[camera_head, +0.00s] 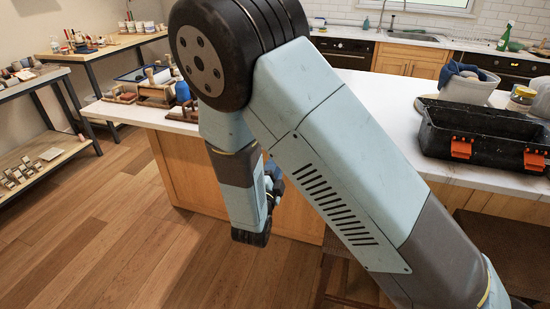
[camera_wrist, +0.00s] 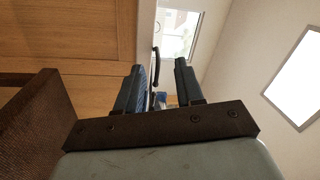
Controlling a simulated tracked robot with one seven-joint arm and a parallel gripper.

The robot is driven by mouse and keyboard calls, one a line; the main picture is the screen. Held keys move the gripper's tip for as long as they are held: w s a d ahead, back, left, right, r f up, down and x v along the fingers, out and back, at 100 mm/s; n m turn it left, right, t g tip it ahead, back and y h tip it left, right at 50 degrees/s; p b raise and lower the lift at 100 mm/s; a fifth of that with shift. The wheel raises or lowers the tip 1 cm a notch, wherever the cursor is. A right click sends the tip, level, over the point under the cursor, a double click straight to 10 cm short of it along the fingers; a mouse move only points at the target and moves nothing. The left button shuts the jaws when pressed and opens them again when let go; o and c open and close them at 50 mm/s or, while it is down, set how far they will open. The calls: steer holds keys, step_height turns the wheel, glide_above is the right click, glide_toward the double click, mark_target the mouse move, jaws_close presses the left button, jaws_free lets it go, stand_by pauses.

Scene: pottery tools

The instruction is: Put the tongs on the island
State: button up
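The island (camera_head: 385,102) has a white top and wooden side panels, and it spans the middle of the head view behind my arm. In the wrist view a wooden panel (camera_wrist: 65,35), probably the island's side, fills the upper left. My gripper (camera_head: 270,190) hangs low in front of the island's side, partly hidden by my own wrist.
A black toolbox (camera_head: 480,138) with orange latches stands on the island at right, near a grey bucket (camera_head: 468,87). Wooden trays and a blue bottle (camera_head: 182,91) occupy its left end. Shelves (camera_head: 40,160) stand at left. Wooden floor (camera_head: 130,225) is open between.

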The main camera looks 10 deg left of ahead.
steer(key=shift+s+a+f, duration=0.1)
steer(key=shift+s+f, duration=0.1)
steer(key=shift+s, duration=1.15)
steer(key=shift+s+f, duration=0.15)
steer(key=shift+s, duration=1.2)
